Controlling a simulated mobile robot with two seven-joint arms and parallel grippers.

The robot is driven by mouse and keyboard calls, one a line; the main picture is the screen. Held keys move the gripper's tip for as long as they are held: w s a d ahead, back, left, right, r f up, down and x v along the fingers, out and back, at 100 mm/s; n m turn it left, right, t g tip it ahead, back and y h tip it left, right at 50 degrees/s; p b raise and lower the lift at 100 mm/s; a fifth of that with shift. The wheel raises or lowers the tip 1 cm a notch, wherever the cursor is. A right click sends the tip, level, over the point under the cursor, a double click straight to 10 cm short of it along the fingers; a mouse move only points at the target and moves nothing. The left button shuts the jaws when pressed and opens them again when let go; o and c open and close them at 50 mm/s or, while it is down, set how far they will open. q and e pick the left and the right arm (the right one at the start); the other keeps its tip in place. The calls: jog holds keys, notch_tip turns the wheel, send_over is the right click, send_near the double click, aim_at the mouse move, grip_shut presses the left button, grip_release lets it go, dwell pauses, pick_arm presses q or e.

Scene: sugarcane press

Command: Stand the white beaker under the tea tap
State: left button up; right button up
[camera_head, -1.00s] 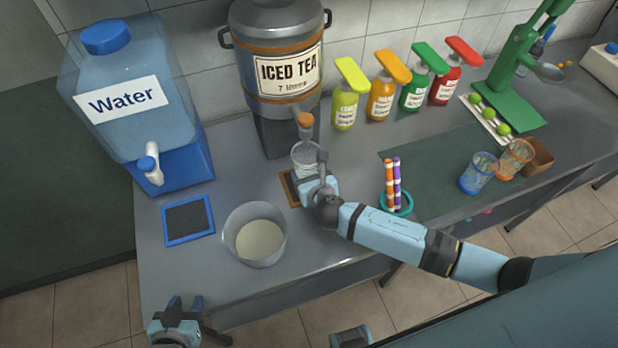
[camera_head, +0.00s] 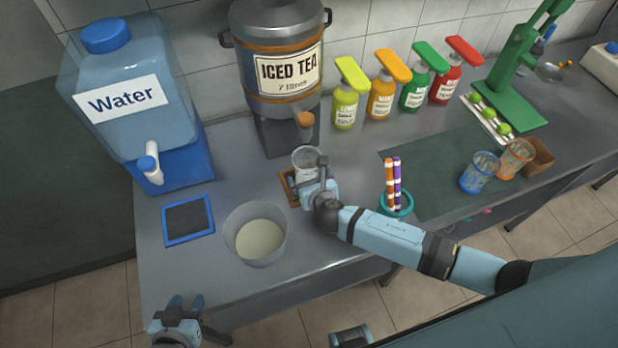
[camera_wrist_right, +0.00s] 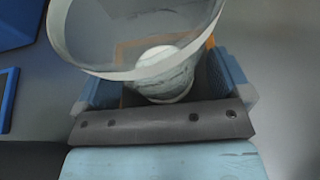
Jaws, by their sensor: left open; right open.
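The white beaker (camera_head: 305,158) is clear with a white rim. It stands upright on the brown-framed mat (camera_head: 286,186), below the orange-handled tea tap (camera_head: 305,121) of the iced tea urn (camera_head: 280,62). My right gripper (camera_head: 312,184) is open at the beaker's near side and hides its lower part. In the right wrist view the beaker (camera_wrist_right: 165,82) sits between the two spread blue fingers of the right gripper (camera_wrist_right: 168,88). I cannot tell whether either finger touches it. My left gripper (camera_head: 183,307) is open and empty in front of the counter's front edge.
A pot of pale liquid (camera_head: 256,236) stands left of my right gripper. The water tank (camera_head: 130,105) and a blue-framed mat (camera_head: 188,220) are further left. A teal holder with markers (camera_head: 396,203) stands right. Several syrup bottles (camera_head: 383,90) line the wall.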

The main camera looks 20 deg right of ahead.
pick_arm(q)
jog(key=shift+r, duration=0.1)
pick_arm(e)
jog(key=v, duration=1.2)
jog(key=shift+w, duration=0.1)
